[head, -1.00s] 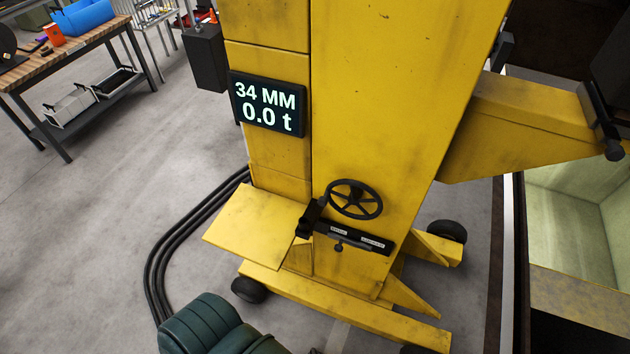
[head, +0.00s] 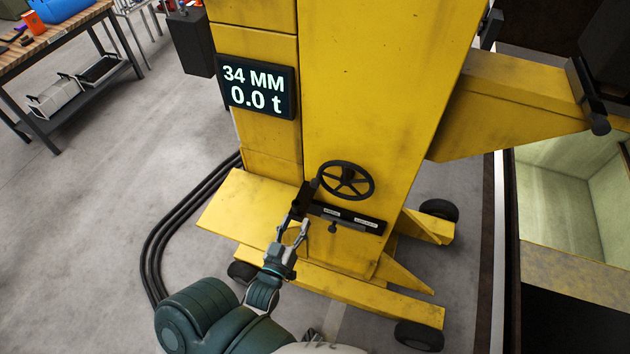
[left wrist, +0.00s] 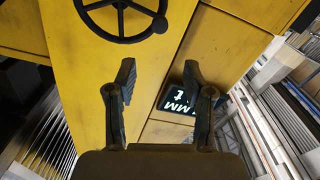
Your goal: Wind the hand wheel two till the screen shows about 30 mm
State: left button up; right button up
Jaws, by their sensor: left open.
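The black spoked hand wheel (head: 345,181) is on the front of the yellow lifting column. The wheel's lower part also shows at the top of the left wrist view (left wrist: 121,12). The screen (head: 257,87) on the column reads 34 MM and 0.0 t; a tilted part of it shows in the left wrist view (left wrist: 178,98). My left gripper (head: 293,228) is open and empty, below and left of the wheel and apart from it. In the left wrist view its two fingers (left wrist: 161,85) are spread with nothing between them. My right gripper is not in view.
A black labelled bar (head: 345,217) with a small knob sits just below the wheel. A yellow shelf (head: 243,207) juts out at the column's left. Black cables (head: 176,225) run along the floor. A workbench (head: 50,50) stands at the upper left.

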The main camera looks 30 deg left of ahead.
aim_at(313, 186)
pick_arm(q)
jog(key=p+x, duration=0.2)
jog(key=x, duration=1.4)
jog(key=shift+w, duration=0.2)
grip_shut()
